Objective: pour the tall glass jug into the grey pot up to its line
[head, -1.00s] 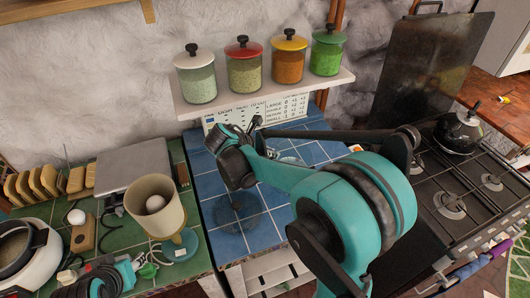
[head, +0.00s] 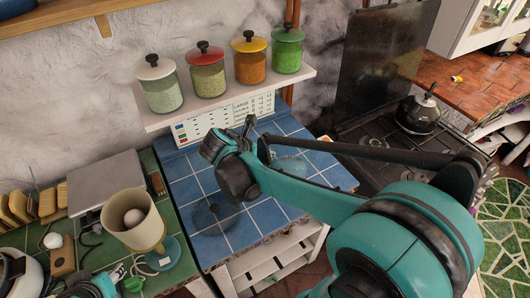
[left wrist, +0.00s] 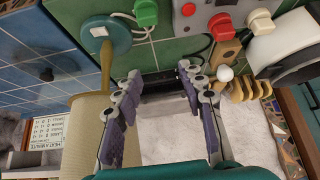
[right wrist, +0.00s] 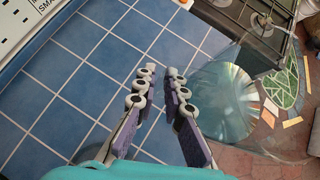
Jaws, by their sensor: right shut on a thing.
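My right gripper (right wrist: 160,82) is closed down to a narrow gap above the blue tiled counter. A clear, round glass body (right wrist: 222,100) shows beside its fingers in the right wrist view, with a faint glass outline (head: 290,165) in the head view; it seems to be the tall glass jug. The grip point and the level inside it cannot be made out. My left gripper (left wrist: 157,85) is open and empty, beside a beige cylinder (left wrist: 88,135). I cannot identify a grey pot in any view.
A see-through round piece with a dark knob (head: 215,210) lies on the blue tiles. The beige cylinder (head: 130,222) stands on the green counter with a pale ball in it. A shelf (head: 230,98) holds lidded jars. A dark kettle (head: 418,115) stands on the stove.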

